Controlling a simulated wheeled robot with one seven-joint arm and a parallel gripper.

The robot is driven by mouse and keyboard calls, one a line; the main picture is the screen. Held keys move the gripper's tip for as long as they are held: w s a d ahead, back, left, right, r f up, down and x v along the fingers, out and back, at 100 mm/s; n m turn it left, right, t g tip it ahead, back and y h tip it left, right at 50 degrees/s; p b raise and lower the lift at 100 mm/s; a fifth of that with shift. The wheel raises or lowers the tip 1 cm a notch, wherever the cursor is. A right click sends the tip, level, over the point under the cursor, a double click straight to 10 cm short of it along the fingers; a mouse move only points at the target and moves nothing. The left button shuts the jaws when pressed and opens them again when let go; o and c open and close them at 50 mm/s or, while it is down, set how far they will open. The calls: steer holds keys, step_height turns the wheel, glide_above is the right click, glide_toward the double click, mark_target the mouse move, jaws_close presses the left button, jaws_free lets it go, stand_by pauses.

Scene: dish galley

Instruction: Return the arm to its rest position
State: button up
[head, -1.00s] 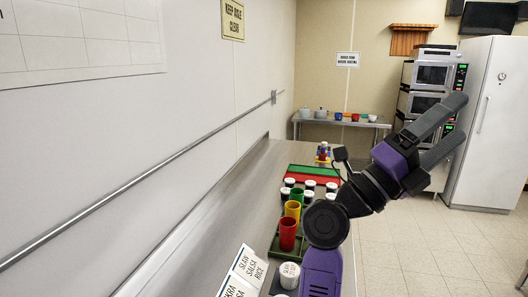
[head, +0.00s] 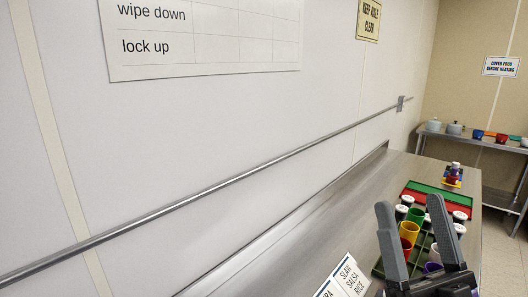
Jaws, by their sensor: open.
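My gripper (head: 416,238) is at the lower right of the head view, its two grey fingers pointing up and spread apart with nothing between them. It stands in front of the steel counter (head: 312,237) and partly hides the cups and jars there. Most of my arm is below the picture's edge.
On the counter are a green-and-red tray (head: 436,196), a yellow cup (head: 409,230), a green cup (head: 417,216), several white-lidded jars and a label card (head: 346,277). A wall rail (head: 230,182) runs along the left. A back shelf (head: 470,138) holds pots and bowls.

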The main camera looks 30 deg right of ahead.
steer(key=s+a+f+n+g+y, duration=0.1)
steer(key=a+f+n+g+y, duration=0.2)
steer(key=f, duration=0.6)
steer(key=s+a+f+n+g+y, duration=0.1)
steer(key=s+a+f+g+y, duration=0.2)
steer(key=a+f, duration=0.45)
steer(key=s+a+f+g+y, duration=0.1)
steer(key=s+a+f+g, duration=0.1)
steer(key=s+f, duration=0.4)
steer(key=s+a+f+g+y, duration=0.1)
steer(key=s+a+f+g, duration=0.1)
steer(key=s+f+g, duration=0.2)
steer(key=s+f, duration=0.3)
steer(key=f, duration=0.1)
steer(key=shift+s+a, duration=0.15)
steer(key=shift+a, duration=0.15)
